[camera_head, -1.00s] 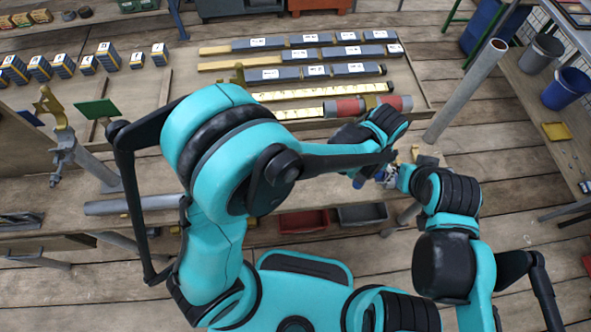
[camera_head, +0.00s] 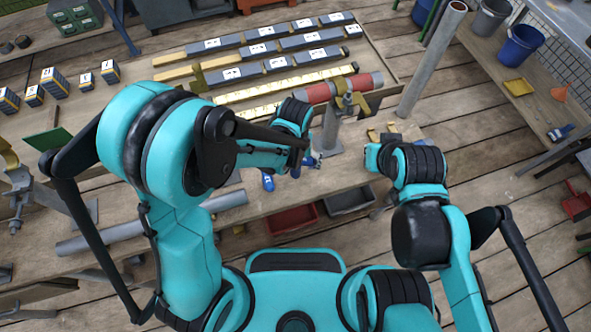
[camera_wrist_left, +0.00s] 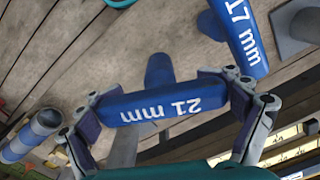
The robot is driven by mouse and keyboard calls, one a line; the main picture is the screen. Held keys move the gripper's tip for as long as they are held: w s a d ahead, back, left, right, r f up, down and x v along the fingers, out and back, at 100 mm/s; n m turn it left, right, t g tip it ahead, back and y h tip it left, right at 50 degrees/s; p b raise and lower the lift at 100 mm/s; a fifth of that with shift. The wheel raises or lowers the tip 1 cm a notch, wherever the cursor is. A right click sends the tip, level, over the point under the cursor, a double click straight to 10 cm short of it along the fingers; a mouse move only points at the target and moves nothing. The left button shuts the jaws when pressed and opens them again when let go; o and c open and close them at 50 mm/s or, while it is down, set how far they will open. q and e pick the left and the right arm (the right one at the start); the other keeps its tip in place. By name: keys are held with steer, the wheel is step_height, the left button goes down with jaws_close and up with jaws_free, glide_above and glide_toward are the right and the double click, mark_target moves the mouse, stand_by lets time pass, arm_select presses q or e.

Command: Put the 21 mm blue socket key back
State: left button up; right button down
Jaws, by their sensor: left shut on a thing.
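The 21 mm blue socket key (camera_wrist_left: 160,102) is between the fingers of my left gripper (camera_wrist_left: 165,108) in the left wrist view. Its printed label appears upside down there. A blue round piece behind it may be part of the key; I cannot tell. A second blue key, marked 17 mm (camera_wrist_left: 238,38), is at the upper right. In the head view my left gripper (camera_head: 312,161) is over the bench, its held key mostly hidden. A blue handle (camera_head: 268,182) shows on the bench to its left. My right arm ends at the right of the bench; its fingers are hidden.
The wooden bench (camera_head: 262,205) bears a grey upright post (camera_head: 330,128) beside my left gripper and a grey pipe (camera_head: 150,222). Red (camera_head: 292,220) and grey (camera_head: 350,200) bins sit below its front edge. Slate strips and a red roll (camera_head: 340,88) lie behind.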

mark_target(296, 170)
arm_select(q)
step_height(296, 170, down, 3)
steer(key=shift+f+b, duration=0.2)
steer(key=shift+b, duration=0.4)
steer(key=shift+r, duration=0.1)
steer(key=shift+f, duration=0.25)
steer(key=o, duration=1.2)
steer(key=shift+r, duration=0.1)
